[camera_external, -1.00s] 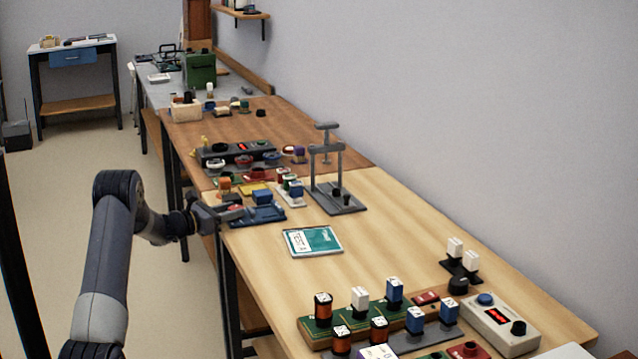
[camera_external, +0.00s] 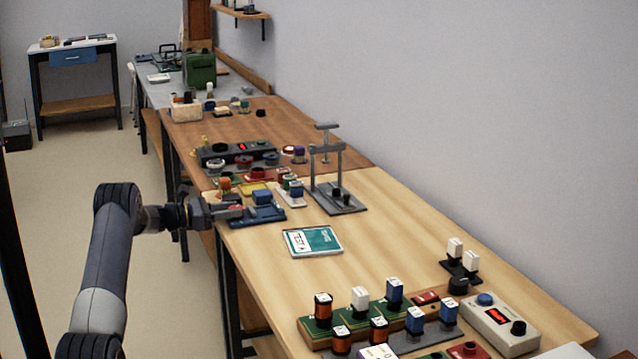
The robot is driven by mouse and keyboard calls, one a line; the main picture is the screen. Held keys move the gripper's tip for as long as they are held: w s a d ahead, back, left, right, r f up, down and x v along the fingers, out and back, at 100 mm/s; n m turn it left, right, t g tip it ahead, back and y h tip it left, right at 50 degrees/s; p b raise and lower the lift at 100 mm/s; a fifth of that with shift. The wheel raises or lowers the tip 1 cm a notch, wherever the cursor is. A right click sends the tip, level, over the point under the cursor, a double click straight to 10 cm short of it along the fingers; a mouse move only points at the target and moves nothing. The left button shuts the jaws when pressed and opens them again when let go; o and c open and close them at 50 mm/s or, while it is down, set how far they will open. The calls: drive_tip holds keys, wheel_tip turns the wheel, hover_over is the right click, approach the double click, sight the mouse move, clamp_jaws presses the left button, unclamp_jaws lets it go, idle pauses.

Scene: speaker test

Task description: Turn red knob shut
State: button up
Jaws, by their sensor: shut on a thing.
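My gripper (camera_external: 230,212) is at the left edge of the near wooden bench, at the left end of a blue fixture (camera_external: 268,213). It is shut on a small red part, which I take to be the red knob (camera_external: 237,207). The fingers hide most of the knob, so its turn angle cannot be read. A blue block (camera_external: 262,197) sits on top of the fixture.
Several small coloured parts lie close behind the fixture. A grey press stand (camera_external: 327,170) rises to its right. A teal booklet (camera_external: 313,241) lies in front, with clear bench around it. Blocks and a control box (camera_external: 500,325) stand at the near end.

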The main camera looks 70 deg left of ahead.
drive_tip(key=shift+a+m+h, duration=0.2)
drive_tip(key=shift+m+h, duration=0.8)
drive_tip(key=shift+h, duration=0.5)
drive_tip(key=shift+m+g+h, duration=0.4)
drive_tip(key=shift+h, duration=0.2)
drive_tip(key=o, duration=1)
drive_tip(key=v, duration=1)
drive_tip(key=shift+s+a+p, duration=0.15)
drive_tip(key=shift+s+p, duration=0.2)
drive_tip(key=shift+p, duration=0.05)
